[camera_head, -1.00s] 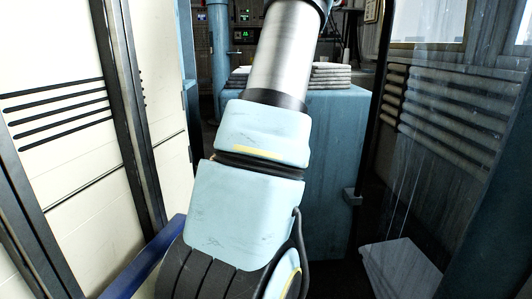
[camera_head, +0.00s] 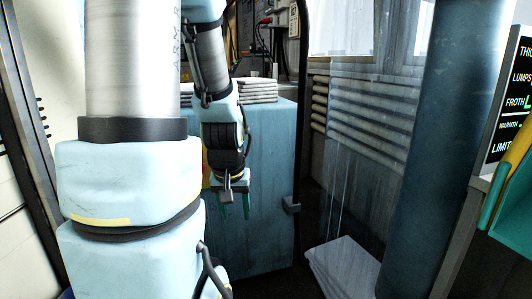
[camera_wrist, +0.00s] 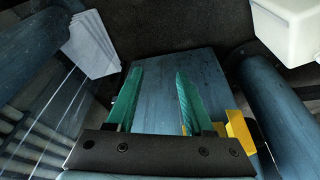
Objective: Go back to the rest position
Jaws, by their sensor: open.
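My gripper (camera_head: 233,205) hangs pointing down in front of the blue cabinet in the head view, at the end of my folded arm. In the wrist view its two green fingers (camera_wrist: 160,90) stand apart with nothing between them. It is open and empty. The blue cabinet (camera_head: 265,225) lies behind the fingers, and its blue surface also shows in the wrist view (camera_wrist: 190,65). My large upper arm links fill the left of the head view and hide part of the scene.
Folded grey cloths (camera_head: 258,90) lie on the cabinet. A blue pillar (camera_head: 415,150) and a dark sign (camera_head: 515,90) with lettering stand at the right. A ribbed, glassy panel (camera_head: 375,110) is behind the pillar. Cream panels line the left.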

